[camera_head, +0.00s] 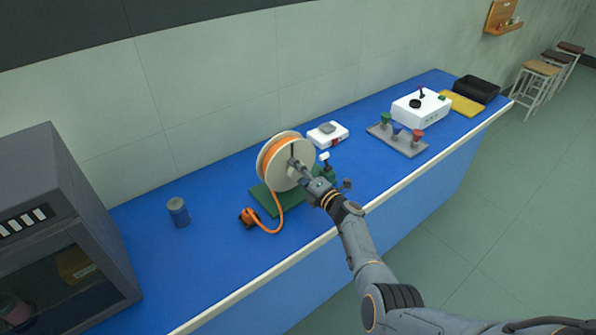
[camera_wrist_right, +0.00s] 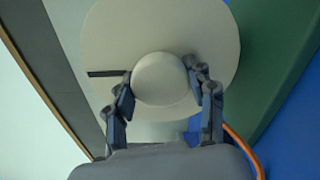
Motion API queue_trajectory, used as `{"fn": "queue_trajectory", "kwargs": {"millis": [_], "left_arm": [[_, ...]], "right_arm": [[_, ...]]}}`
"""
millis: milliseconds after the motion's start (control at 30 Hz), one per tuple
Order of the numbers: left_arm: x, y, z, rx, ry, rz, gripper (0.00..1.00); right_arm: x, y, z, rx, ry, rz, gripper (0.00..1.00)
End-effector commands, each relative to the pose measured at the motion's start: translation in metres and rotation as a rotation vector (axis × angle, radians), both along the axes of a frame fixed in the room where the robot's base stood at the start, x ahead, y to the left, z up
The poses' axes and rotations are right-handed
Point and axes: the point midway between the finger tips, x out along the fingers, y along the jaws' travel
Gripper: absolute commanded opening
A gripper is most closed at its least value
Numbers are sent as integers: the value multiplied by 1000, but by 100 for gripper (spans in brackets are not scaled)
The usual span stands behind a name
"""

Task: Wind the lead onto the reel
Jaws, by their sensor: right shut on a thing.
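The reel (camera_head: 285,150) has pale round side discs and orange lead wound between them. It stands upright on a green base (camera_head: 262,197) on the blue bench. A loose length of orange lead (camera_head: 279,212) hangs from the reel and curves over the bench to an orange plug (camera_head: 249,217). My right gripper (camera_head: 296,166) is at the reel's near face. In the wrist view, its fingers are shut on a round pale knob (camera_wrist_right: 158,78) in front of the reel's disc (camera_wrist_right: 215,40). My left gripper is not in view.
A blue-grey can (camera_head: 178,212) and a dark cabinet (camera_head: 50,190) stand to the left. A small white box (camera_head: 327,137) is behind the reel. Farther right are a grey plate with knobs (camera_head: 408,147), a white instrument (camera_head: 432,107) and a black tray (camera_head: 476,90).

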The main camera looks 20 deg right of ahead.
Motion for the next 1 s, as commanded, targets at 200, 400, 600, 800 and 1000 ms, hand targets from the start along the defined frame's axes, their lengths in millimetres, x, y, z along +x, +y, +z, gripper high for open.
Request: {"fn": "queue_trajectory", "kwargs": {"millis": [200,400,600,800,1000], "left_arm": [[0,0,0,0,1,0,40],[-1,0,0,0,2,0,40],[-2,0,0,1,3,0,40],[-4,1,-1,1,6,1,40],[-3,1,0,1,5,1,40]], "right_arm": [[2,2,4,14,-6,2,0],[1,2,4,11,-4,1,77],[1,1,2,8,-1,1,77],[-4,-2,0,5,0,0,77],[-26,-9,-1,2,0,0,77]]}}
